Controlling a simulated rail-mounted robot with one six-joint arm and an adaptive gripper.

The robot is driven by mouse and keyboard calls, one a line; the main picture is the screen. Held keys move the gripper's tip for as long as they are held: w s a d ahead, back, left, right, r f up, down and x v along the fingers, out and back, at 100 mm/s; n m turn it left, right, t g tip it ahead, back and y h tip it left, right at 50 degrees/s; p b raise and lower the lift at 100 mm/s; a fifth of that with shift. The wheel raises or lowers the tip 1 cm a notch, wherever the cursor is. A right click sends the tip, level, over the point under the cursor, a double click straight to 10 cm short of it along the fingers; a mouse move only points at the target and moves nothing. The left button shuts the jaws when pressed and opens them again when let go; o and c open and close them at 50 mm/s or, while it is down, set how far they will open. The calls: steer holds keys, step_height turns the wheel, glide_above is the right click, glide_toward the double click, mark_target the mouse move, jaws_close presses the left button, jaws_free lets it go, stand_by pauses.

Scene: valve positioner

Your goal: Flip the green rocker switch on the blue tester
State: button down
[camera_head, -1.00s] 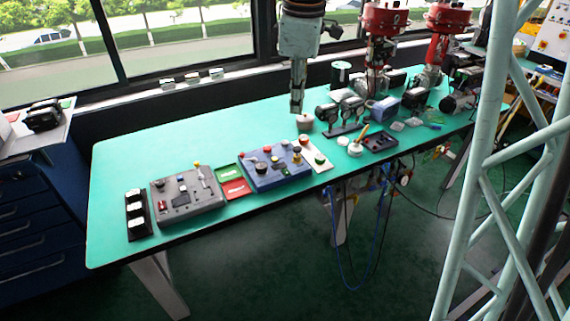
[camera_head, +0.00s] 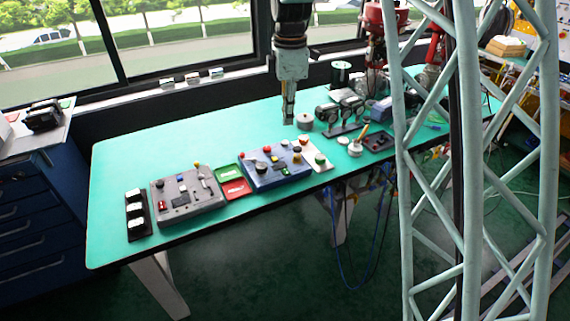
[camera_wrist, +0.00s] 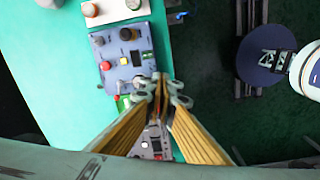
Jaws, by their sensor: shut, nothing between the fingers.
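The blue tester (camera_head: 262,181) lies on the green table in the head view, with red, black and yellow knobs on its top. It also shows in the wrist view (camera_wrist: 110,48), left of and above my fingertips. A small green patch (camera_wrist: 146,58) shows by its dark display in the wrist view; I cannot tell for sure that it is the rocker, or which way it is set. My gripper (camera_head: 288,121) points down, shut and empty, above the table behind the tester in the head view. Its closed fingers (camera_wrist: 157,88) cover part of the tester's near edge in the wrist view.
A grey control box (camera_head: 187,190) and green and red trays (camera_head: 229,173) lie left of the tester. A white button panel (camera_head: 318,158) stands close on its right. A round grey part (camera_head: 304,121) is beside my gripper. The table's back left is clear.

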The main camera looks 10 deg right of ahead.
mark_target(285, 169)
steer(key=w+f+n, duration=0.3)
steer(key=w+f, duration=0.4)
steer(key=f, duration=0.4)
steer(key=shift+w+d+f+g, duration=0.2)
steer(key=shift+d+f+g, duration=0.15)
steer(key=shift+f+g, duration=0.05)
steer(key=shift+f, duration=0.15)
step_height(285, 169, down, 13)
steer(key=shift+r+b, duration=0.2)
steer(key=shift+b, duration=0.6)
steer(key=shift+f, duration=0.55)
steer(key=shift+w+f, duration=0.1)
steer(key=shift+f, duration=0.3)
steer(key=shift+s, duration=0.25)
